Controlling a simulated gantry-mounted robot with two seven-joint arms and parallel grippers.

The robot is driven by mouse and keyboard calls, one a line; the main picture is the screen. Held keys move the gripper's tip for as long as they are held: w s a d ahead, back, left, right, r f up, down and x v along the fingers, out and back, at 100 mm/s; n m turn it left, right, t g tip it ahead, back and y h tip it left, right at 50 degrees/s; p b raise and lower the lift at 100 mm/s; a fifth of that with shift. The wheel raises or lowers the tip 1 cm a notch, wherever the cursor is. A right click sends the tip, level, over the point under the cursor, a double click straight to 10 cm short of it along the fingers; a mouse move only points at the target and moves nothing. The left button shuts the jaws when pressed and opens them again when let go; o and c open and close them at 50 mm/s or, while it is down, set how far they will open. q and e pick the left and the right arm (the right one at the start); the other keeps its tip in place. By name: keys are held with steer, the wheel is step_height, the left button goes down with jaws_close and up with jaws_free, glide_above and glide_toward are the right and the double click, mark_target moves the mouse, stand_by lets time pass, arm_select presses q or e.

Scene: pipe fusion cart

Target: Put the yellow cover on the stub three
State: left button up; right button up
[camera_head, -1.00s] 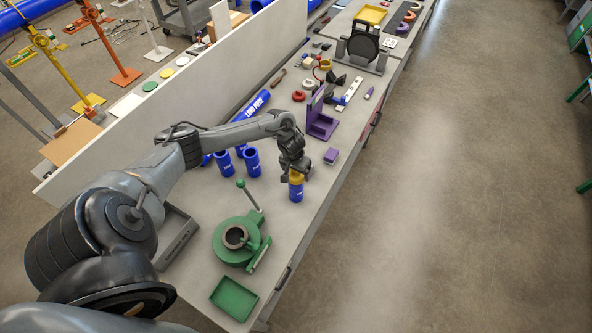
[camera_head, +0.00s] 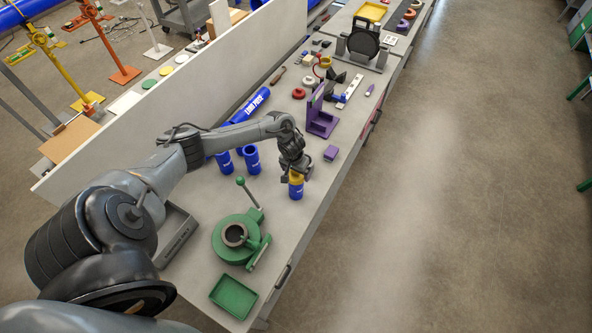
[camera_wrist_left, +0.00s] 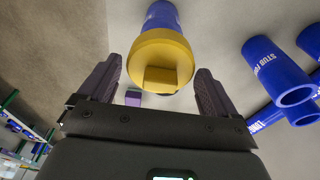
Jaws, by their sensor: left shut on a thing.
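The yellow cover (camera_head: 296,179) sits at the top end of an upright blue stub (camera_head: 296,192) near the table's right edge. My left gripper (camera_head: 295,174) is above the stub and shut on the cover. In the left wrist view the round cover (camera_wrist_left: 160,58), with a square grip block, lies between the two dark fingers, and the blue stub (camera_wrist_left: 163,15) shows behind it. The label on this stub is too small to read, and I cannot tell how fully the cover is seated. My right gripper is not in view.
Other blue stubs (camera_head: 252,160) stand left of the gripper; one reads STUB FOUR in the wrist view (camera_wrist_left: 272,68). A purple bracket (camera_head: 321,123) and small purple block (camera_head: 331,152) lie beyond. A green clamp (camera_head: 236,240) and green tray (camera_head: 233,296) are in front.

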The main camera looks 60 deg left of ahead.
arm_select(q)
steer(key=shift+f, duration=0.55)
steer(key=o, duration=0.7)
steer(key=shift+r, duration=0.1)
step_height(320, 180, up, 10)
steer(key=s, duration=0.1)
steer(key=shift+s+d+r, duration=0.2)
steer(key=shift+d+r, duration=0.05)
steer(key=shift+d, duration=0.2)
